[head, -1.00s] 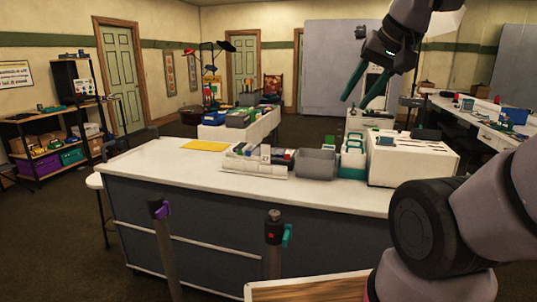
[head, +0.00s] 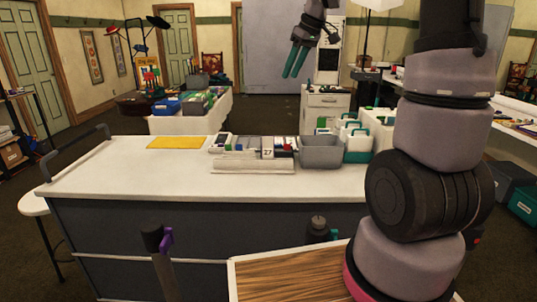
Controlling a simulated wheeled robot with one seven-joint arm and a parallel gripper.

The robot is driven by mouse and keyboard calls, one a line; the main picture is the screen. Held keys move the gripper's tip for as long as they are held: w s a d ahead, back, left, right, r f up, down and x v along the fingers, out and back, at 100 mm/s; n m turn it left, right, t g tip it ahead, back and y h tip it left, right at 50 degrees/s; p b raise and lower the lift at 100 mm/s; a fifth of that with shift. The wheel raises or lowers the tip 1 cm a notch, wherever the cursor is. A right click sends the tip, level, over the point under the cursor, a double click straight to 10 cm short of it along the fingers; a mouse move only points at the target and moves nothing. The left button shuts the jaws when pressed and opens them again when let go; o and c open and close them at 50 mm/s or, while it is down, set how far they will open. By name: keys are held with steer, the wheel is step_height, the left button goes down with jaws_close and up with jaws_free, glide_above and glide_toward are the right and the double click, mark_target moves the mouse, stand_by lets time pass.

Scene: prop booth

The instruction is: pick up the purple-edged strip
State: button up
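My gripper (head: 294,60) has teal fingers pointing down and left, raised in the upper middle of the head view. Its two fingers stand slightly apart with a gap between them, and I see nothing held. It appears above and beyond the counter in the picture. I cannot make out a purple edge on any strip. Long pale strips or flat pieces (head: 252,166) lie on the white counter (head: 110,175) near its middle, in front of small boxes and cards. They are too small in the picture to tell their edge colours.
A yellow sheet (head: 177,142) lies left on the counter. A grey bin (head: 321,152) and a teal-and-white caddy (head: 357,143) stand right of the strips. A post with a purple clip (head: 166,240) stands in front. The counter's left front is clear.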

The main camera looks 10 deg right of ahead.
steer(key=w+f+n+g, duration=0.1)
steer(key=w+f+n, duration=0.3)
steer(key=w+f, duration=0.55)
steer(key=n+g+y, duration=0.1)
steer(key=n+g, duration=0.1)
steer(key=n, duration=0.3)
glide_above(268, 152)
steer(key=d, duration=0.3)
step_height(268, 152, down, 12)
steer(key=x, duration=1.1)
steer(key=shift+a, duration=0.1)
jaws_close()
